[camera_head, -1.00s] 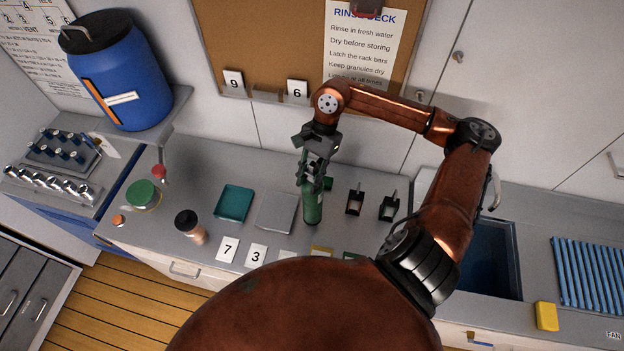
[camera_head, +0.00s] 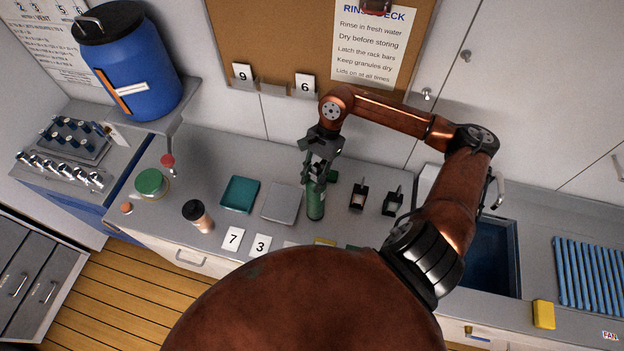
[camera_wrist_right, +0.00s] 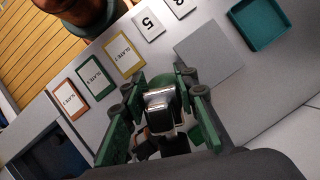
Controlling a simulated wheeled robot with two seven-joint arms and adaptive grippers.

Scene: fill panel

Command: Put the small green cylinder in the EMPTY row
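A green cylinder (camera_head: 315,203) stands upright on the grey counter, right of a grey square plate. My right gripper (camera_head: 317,177) points down over its top. In the right wrist view the gripper (camera_wrist_right: 163,112) has its fingers on either side of the cylinder's metal-and-black valve, with gaps showing, so it looks open. The cylinder's green shoulder (camera_wrist_right: 172,76) shows behind the valve. The gripper partly hides the cylinder's upper end in the head view. My left gripper is not in view. I cannot make out a row marked EMPTY.
A teal tray (camera_head: 240,195) and the grey plate (camera_head: 281,203) lie left of the cylinder. Two small black holders (camera_head: 359,195) stand to its right. Number cards (camera_head: 233,238) line the front edge.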

